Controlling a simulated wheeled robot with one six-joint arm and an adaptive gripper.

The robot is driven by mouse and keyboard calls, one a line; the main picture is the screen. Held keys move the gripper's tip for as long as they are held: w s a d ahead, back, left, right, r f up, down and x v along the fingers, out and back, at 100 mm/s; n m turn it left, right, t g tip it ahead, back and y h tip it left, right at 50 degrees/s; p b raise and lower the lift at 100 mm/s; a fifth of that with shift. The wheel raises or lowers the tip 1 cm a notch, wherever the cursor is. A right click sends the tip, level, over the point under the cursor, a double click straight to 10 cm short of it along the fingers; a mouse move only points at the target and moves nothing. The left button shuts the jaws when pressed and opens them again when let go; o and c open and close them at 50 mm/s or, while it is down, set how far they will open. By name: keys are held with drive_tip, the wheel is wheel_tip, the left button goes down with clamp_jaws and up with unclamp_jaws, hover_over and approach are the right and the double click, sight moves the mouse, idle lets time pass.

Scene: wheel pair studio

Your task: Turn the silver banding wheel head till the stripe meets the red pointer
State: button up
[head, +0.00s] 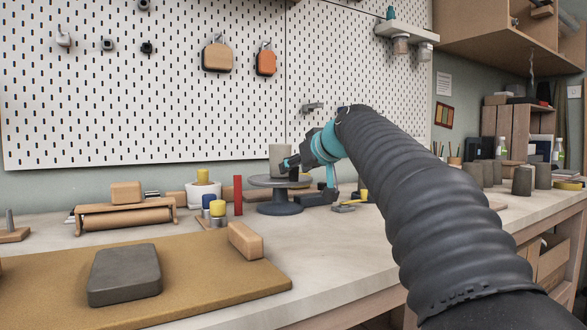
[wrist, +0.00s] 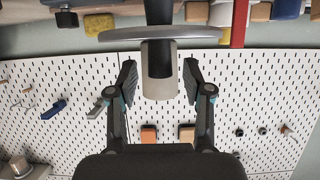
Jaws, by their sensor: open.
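The silver banding wheel head (head: 262,181) is a flat disc on a dark base (head: 280,205). It shows edge-on in the upside-down wrist view (wrist: 120,33). A grey cylinder (head: 278,154) stands upright at its middle. My gripper (head: 290,165) is at the right of the cylinder in the head view. In the wrist view my gripper (wrist: 160,78) is open, with one finger on each side of the cylinder (wrist: 158,88) and a gap on both sides. The red pointer (head: 238,195) stands upright left of the wheel; it also shows in the wrist view (wrist: 240,22). I cannot see the stripe.
Blue-and-yellow pieces (head: 217,209) and a white pot (head: 203,193) stand left of the wheel. A yellow-handled tool (head: 350,204) lies to its right. A brown board (head: 200,290) with a grey block (head: 125,274) is at front left. The bench front at centre is clear.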

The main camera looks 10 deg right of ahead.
drive_tip(key=shift+x, duration=0.9)
clamp_jaws()
drive_tip(key=shift+d, duration=0.15)
